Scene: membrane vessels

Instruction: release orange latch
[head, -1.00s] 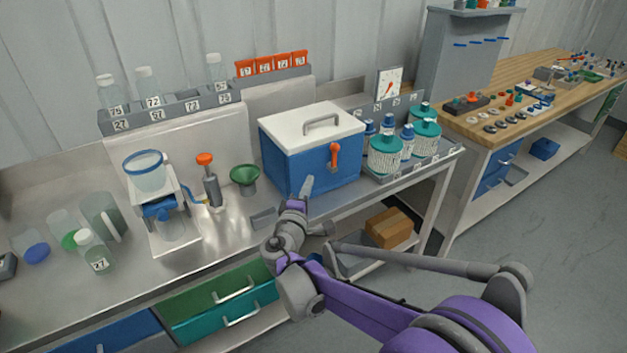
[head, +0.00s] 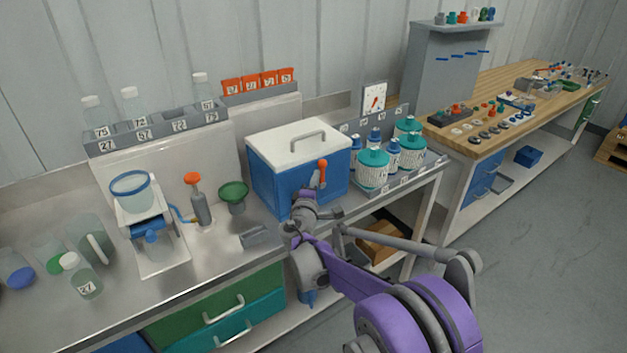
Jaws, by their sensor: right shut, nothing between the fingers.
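The orange latch (head: 323,168) is on the front face of the blue cooler box (head: 275,184), which has a closed white lid (head: 288,141) with a grey handle. The latch looks upright, and its lower end is partly hidden by my gripper. My right gripper (head: 315,180) is shut and empty, its tip at the lower part of the latch. I cannot tell whether they touch. My left gripper is not in view.
Teal-capped vessels (head: 372,170) stand close to the right of the box. A green funnel (head: 233,195) and an orange-topped pump (head: 198,200) stand to its left. A grey block (head: 255,236) lies near the bench's front edge.

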